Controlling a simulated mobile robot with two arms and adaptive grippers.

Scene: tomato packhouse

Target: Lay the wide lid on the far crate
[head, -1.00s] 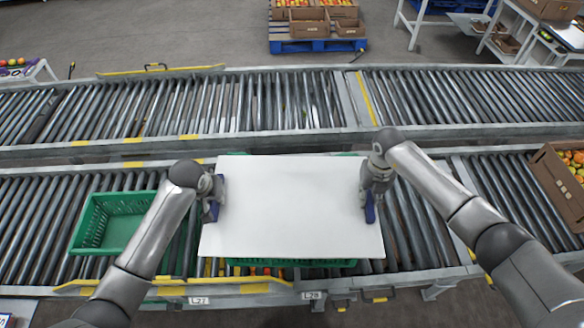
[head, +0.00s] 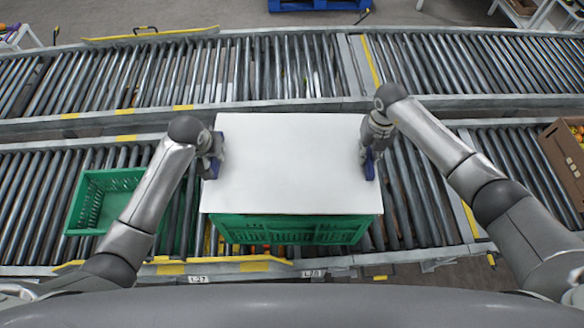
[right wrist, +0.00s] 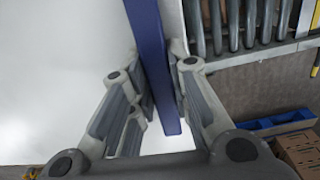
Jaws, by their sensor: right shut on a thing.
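The wide lid (head: 290,165) is a flat white sheet that lies level over a green crate (head: 295,230). Its near edge leaves the crate's near wall in sight. The lid hides the crate's inside and far wall, and I cannot tell whether the two touch. My right gripper (head: 369,160) is at the lid's right edge, shut on a blue grip strip (right wrist: 152,60) beside the white sheet, as the right wrist view shows. My left gripper (head: 211,158) is at the lid's left edge by another blue part; its finger closure is not clear.
A second green crate (head: 105,200), open and empty, stands on the near roller conveyor (head: 40,200) at left. A cardboard box (head: 562,165) with tomatoes stands at the right end. The far conveyor (head: 250,75) runs behind, its rollers clear. A blue pallet (head: 318,4) lies beyond.

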